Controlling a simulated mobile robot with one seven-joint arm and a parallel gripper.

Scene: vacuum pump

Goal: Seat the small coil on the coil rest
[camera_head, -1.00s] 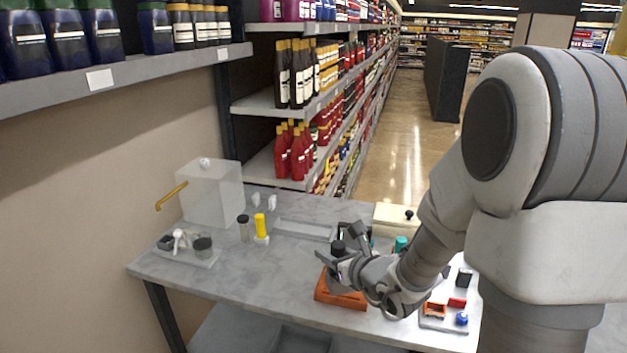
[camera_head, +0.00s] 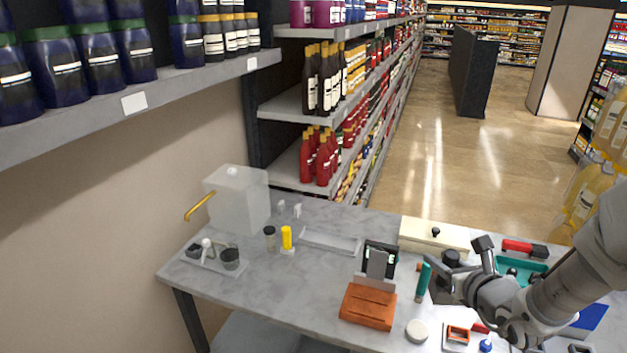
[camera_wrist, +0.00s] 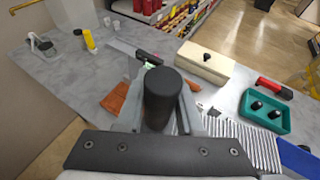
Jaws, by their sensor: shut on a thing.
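My gripper (camera_head: 456,280) is shut on an upright black cylinder (camera_wrist: 163,98), which stands between the grey fingers in the wrist view. Its dark top also shows in the head view (camera_head: 451,258). I cannot tell for sure that it is the small coil; no winding shows. My gripper is right of the teal upright cylinder (camera_head: 423,281) and in front of the cream box. An orange block (camera_head: 368,305) with a grey plate and a dark panel behind it stands to the left. I cannot tell which thing is the coil rest.
A cream box (camera_head: 433,236) with a black knob is at the back. A teal tray (camera_wrist: 266,113) and a red-handled tool (camera_wrist: 274,88) lie right. A long grey tray (camera_head: 331,242), a yellow cylinder (camera_head: 287,238) and a translucent box (camera_head: 237,199) are left. The table's front left is clear.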

